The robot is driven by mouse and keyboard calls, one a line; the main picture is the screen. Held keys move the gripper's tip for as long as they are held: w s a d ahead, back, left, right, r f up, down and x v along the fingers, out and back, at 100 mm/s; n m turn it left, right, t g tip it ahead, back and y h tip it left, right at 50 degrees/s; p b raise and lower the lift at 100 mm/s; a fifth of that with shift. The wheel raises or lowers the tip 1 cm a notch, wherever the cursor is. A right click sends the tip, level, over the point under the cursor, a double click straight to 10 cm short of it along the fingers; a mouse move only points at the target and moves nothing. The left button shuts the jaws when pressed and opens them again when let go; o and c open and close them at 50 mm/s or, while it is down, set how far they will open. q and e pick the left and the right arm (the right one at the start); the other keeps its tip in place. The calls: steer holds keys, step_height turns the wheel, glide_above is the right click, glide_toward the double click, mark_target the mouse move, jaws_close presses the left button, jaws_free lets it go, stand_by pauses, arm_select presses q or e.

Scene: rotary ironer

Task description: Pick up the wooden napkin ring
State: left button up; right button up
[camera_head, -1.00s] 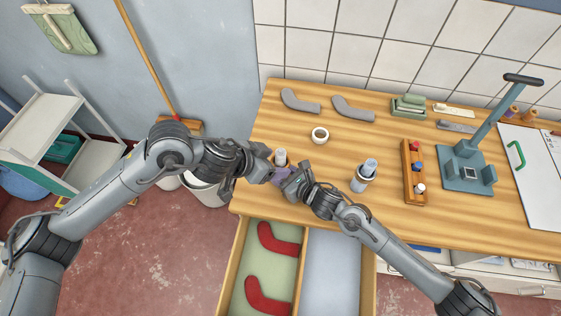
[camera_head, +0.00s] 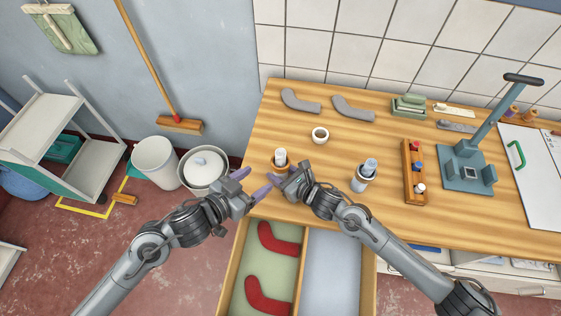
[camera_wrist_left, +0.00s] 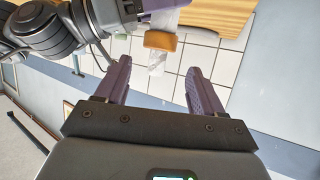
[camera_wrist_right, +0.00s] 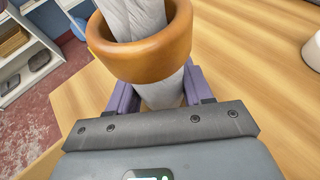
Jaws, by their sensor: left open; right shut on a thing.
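The wooden napkin ring (camera_wrist_right: 140,50) is orange-brown and sits around a rolled grey-white cloth (camera_wrist_right: 160,92). In the head view the ring (camera_head: 280,166) is near the table's left end. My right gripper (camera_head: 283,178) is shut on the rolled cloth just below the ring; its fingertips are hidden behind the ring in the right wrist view. I cannot tell whether the cloth's lower end is clear of the table. My left gripper (camera_head: 251,183) is open and empty, left of the ring and apart from it. The ring also shows in the left wrist view (camera_wrist_left: 164,41), beyond the open fingers.
A wooden rack (camera_head: 412,170) and a blue-grey press (camera_head: 465,170) are farther right. An open drawer (camera_head: 303,272) holds red pieces in front.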

mark_target(277, 163)
arm_select(q)
steer(key=x, duration=0.6)
steer(key=shift+r, duration=0.1)
steer(key=shift+r+x, duration=0.2)
steer(key=shift+x, duration=1.15)
steer(key=shift+r+x, duration=0.2)
steer(key=shift+x, duration=1.15)
steer(key=shift+w+d, duration=0.15)
steer(key=c, duration=0.7)
